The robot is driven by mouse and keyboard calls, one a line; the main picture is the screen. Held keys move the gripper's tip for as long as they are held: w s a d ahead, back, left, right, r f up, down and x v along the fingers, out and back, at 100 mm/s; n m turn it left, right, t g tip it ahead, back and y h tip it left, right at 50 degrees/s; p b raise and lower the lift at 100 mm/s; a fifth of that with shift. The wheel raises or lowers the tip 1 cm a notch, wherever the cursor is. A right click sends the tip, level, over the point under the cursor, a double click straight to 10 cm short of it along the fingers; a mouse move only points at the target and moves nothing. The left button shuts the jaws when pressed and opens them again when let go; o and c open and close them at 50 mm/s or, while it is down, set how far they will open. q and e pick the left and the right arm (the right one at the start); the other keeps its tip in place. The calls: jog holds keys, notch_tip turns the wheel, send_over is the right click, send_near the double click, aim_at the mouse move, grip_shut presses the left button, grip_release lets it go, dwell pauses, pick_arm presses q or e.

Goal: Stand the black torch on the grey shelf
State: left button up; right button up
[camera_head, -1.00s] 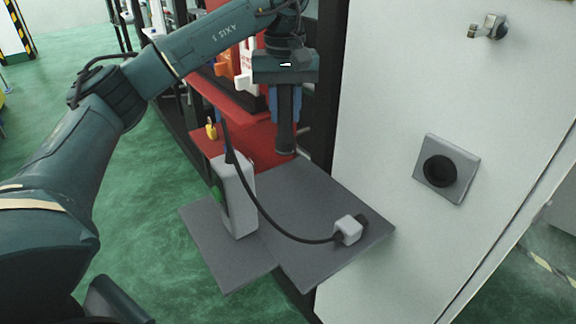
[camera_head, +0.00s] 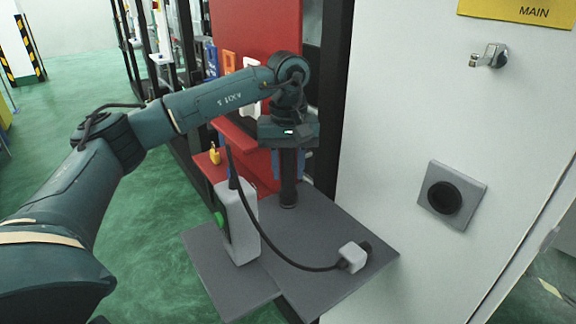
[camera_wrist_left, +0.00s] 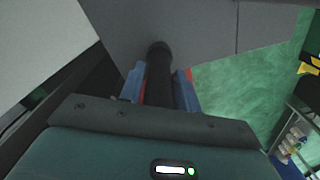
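The black torch (camera_head: 288,180) is upright below my left gripper (camera_head: 289,165), between its two blue fingers. The gripper is shut on it. The torch's lower end is over the back part of the grey shelf (camera_head: 315,225); I cannot tell whether it touches or hangs just above. In the left wrist view the torch (camera_wrist_left: 159,80) points away from the gripper (camera_wrist_left: 158,88), its far end against the grey shelf (camera_wrist_left: 205,35). My right gripper is not in view.
A light grey device (camera_head: 238,222) stands on the shelf's left part, its black cable running to a small plug-like block (camera_head: 352,257) at the right. A white cabinet (camera_head: 400,130) borders the shelf on the right. A red panel (camera_head: 255,35) stands behind. The shelf's middle is clear.

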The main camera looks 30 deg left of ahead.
pick_arm(q)
jog(key=o, duration=0.3)
notch_tip(320, 180, up, 12)
jog(key=shift+r+p, duration=0.15)
jog(key=shift+p, duration=0.7)
